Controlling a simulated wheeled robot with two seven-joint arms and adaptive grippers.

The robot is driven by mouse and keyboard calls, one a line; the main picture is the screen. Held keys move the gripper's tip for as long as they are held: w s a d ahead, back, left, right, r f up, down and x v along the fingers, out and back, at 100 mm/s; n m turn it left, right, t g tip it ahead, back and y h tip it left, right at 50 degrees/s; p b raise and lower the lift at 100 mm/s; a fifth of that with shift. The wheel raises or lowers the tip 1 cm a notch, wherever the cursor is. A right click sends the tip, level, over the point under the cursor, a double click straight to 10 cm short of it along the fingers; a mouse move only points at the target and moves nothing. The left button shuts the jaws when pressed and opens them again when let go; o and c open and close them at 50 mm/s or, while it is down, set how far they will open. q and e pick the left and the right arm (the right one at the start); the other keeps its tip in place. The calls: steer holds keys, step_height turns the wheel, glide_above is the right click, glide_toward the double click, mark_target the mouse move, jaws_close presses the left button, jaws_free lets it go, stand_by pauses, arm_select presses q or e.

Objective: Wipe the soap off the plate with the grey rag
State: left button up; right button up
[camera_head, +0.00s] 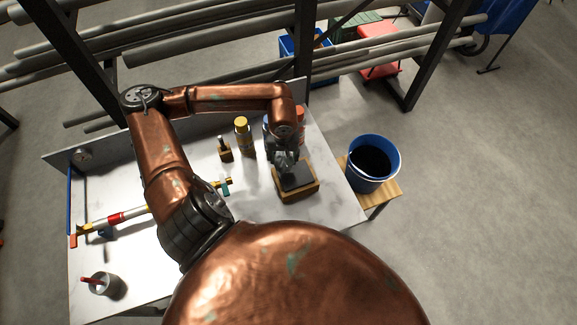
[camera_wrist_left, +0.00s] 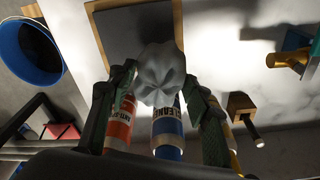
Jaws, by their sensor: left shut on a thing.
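The plate is a dark square slab (camera_head: 299,178) set in a wooden block on the white table; it also shows at the top of the left wrist view (camera_wrist_left: 118,30). The grey rag (camera_wrist_left: 162,75) is a crumpled bundle between the fingers of my left gripper (camera_wrist_left: 158,95). My left gripper (camera_head: 284,162) is shut on it at the far edge of the plate. The rag overlaps the plate in the wrist view; I cannot tell whether it touches. No soap can be made out on the visible part of the plate. My right gripper is not in view.
A yellow bottle (camera_head: 241,136), a blue cleaner bottle (camera_wrist_left: 168,132) and an orange-red bottle (camera_wrist_left: 119,122) stand close behind the plate. A wooden block with a handle (camera_head: 224,151) is to their left. A blue bucket (camera_head: 354,170) stands right of the table.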

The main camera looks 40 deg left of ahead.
arm_select(q)
steer(key=shift+r, duration=1.05)
